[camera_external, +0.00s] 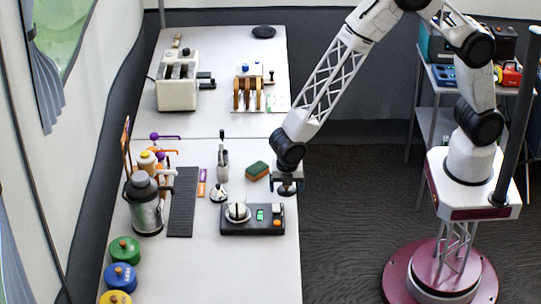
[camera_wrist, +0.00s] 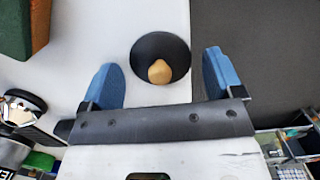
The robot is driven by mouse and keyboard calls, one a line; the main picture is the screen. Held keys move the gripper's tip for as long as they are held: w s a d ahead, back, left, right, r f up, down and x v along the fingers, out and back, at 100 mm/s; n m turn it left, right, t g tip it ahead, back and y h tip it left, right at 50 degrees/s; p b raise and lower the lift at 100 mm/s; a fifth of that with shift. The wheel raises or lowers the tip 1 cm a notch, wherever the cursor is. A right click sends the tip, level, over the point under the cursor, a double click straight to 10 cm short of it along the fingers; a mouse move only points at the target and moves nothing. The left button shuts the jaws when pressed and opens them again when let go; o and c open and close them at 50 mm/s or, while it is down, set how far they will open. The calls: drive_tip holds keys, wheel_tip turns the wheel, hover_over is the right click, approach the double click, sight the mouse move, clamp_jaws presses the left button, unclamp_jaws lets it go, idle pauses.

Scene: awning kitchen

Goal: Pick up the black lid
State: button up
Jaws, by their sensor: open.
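The black lid (camera_wrist: 148,48) is a round disc with a tan knob on top, near the edge of the white table. In the wrist view it lies ahead of and between the blue fingertips of my gripper (camera_wrist: 160,80). The fingers are open, one on each side of the lid, and touching nothing that I can see. In the external view my gripper (camera_external: 287,188) points down at the table's right edge and hides most or all of this lid.
A green and brown sponge (camera_external: 257,170) lies left of my gripper. A black device (camera_external: 252,220) with buttons stands in front of it. A small knobbed pot (camera_external: 219,193) and a dark ribbed mat (camera_external: 182,202) are farther left. Another black disc (camera_external: 263,32) lies at the table's far end.

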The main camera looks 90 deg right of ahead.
drive_tip(key=c, duration=0.8)
drive_tip(key=shift+r, duration=0.1)
drive_tip(key=shift+r, duration=1.65)
drive_tip(key=s+d, duration=0.1)
drive_tip(key=s, duration=0.4)
drive_tip(key=s+d+r, duration=0.1)
drive_tip(key=s, duration=0.4)
drive_tip(key=s+d, duration=0.1)
drive_tip(key=s, duration=0.4)
drive_tip(key=shift+s+d+r, duration=0.25)
drive_tip(key=shift+s+d, duration=0.05)
drive_tip(key=shift+d, duration=0.05)
drive_tip(key=shift+c, duration=0.2)
drive_tip(key=shift+w, duration=0.1)
